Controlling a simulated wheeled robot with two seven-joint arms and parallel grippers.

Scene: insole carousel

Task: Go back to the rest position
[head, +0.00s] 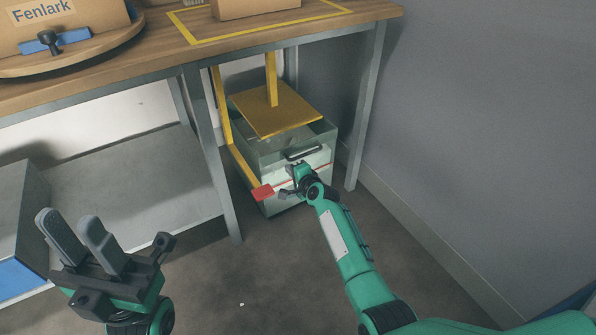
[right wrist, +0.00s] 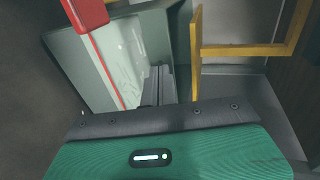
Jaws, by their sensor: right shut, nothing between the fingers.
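My right gripper (head: 290,180) is shut and empty, low under the table in front of a grey-green box (head: 265,150). In the right wrist view its closed fingers (right wrist: 158,85) point toward the box (right wrist: 80,60); I cannot tell whether they touch it. My right arm stretches far forward and down. My left gripper (head: 68,222) is open and empty at the lower left, its fingers pointing up, apart from the table and shelf.
A red pedal (head: 263,192) on a yellow bar sits beside my right gripper. A yellow plate (head: 275,108) is above the box. Table legs (head: 212,155) stand on both sides. A wooden table (head: 150,35) carries a turntable with a Fenlark box (head: 90,15). A grey wall (head: 480,120) is at right.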

